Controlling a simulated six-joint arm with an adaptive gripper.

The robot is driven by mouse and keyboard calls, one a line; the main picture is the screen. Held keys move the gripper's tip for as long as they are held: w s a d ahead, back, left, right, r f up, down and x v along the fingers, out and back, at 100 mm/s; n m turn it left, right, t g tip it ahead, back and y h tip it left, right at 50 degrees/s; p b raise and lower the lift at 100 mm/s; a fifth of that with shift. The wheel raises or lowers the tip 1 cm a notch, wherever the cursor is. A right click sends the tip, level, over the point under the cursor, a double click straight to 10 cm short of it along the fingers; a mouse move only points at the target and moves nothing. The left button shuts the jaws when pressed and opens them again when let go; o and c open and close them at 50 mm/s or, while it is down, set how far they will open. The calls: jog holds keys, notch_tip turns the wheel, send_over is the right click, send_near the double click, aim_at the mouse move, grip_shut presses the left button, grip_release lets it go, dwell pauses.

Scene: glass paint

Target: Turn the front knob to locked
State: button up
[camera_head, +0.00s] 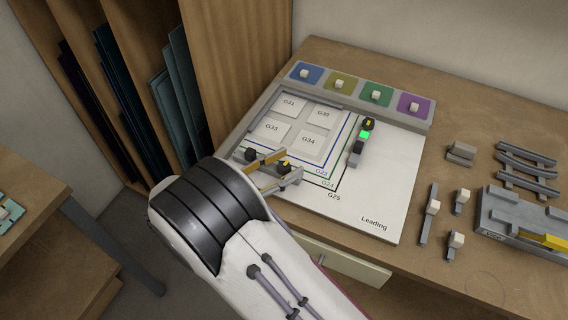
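The white leading board (378,200) lies on the bench, with light tiles marked G31, G32, G33 and G34 at its back left. A dark knob (284,167) with a yellow mark sits on a grey bar at the board's front, right beside my arm. A second dark knob (251,154) is left of it. The right-hand clamp (359,147) has a dark knob with a yellow top and a lit green patch.
A row of blue, olive, green and purple pads (377,94) with pale knobs runs along the back. Grey holders (434,208), a slatted rack (527,168) and a grey block with a yellow part (520,220) stand at right. A drawer (340,262) shows below the bench front.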

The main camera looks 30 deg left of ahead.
jog(key=v, duration=1.1)
jog(key=shift+s+a, duration=0.2)
jog(key=shift+s, duration=0.15)
jog(key=shift+x, duration=1.3)
jog(key=shift+f, duration=0.15)
jog(key=shift+w, duration=0.1)
jog(key=shift+x, duration=3.85)
grip_shut()
